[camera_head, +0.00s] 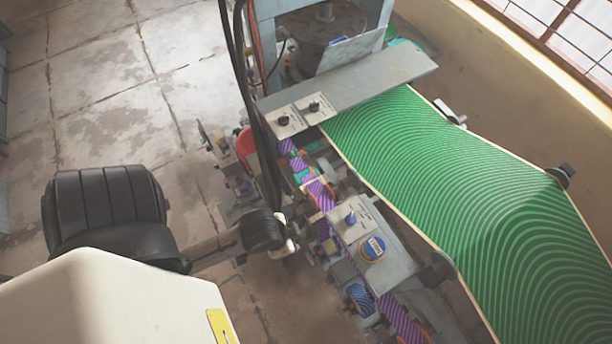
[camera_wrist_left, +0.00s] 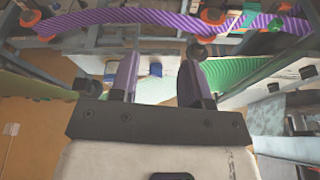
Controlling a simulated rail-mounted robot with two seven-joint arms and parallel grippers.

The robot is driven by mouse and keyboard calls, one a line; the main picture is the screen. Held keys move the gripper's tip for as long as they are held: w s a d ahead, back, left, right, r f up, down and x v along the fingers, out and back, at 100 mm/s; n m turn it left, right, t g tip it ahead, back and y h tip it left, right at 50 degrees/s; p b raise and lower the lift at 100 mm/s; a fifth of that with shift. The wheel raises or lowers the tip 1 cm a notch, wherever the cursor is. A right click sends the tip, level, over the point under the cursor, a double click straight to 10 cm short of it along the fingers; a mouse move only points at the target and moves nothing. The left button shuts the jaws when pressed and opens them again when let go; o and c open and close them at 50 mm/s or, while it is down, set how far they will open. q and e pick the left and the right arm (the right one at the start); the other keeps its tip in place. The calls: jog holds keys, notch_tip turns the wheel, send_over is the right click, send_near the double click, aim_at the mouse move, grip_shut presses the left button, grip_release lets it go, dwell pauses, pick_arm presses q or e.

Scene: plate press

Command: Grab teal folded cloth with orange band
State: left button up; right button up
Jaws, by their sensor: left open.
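A small teal patch (camera_head: 302,176) with orange next to it sits by the purple striped belt in the head view. It may be the folded cloth with its orange band, but it is too small to tell. My left gripper (camera_wrist_left: 158,68) is open in the left wrist view, with nothing between its two dark fingers. In the head view my left arm comes in from the lower left, and its wrist end is at the left side of the machine, apart from the teal patch. My right gripper is not in view.
A purple striped belt (camera_head: 318,193) runs along the machine's side, also at the top of the wrist view (camera_wrist_left: 170,18). A control box with a blue and yellow knob (camera_head: 373,248) stands beside it. A wide green patterned sheet (camera_head: 430,150) slopes down right. Bare floor (camera_head: 110,110) lies left.

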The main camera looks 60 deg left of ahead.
pick_arm(q)
jog(key=o, duration=1)
jog(key=shift+a, duration=0.2)
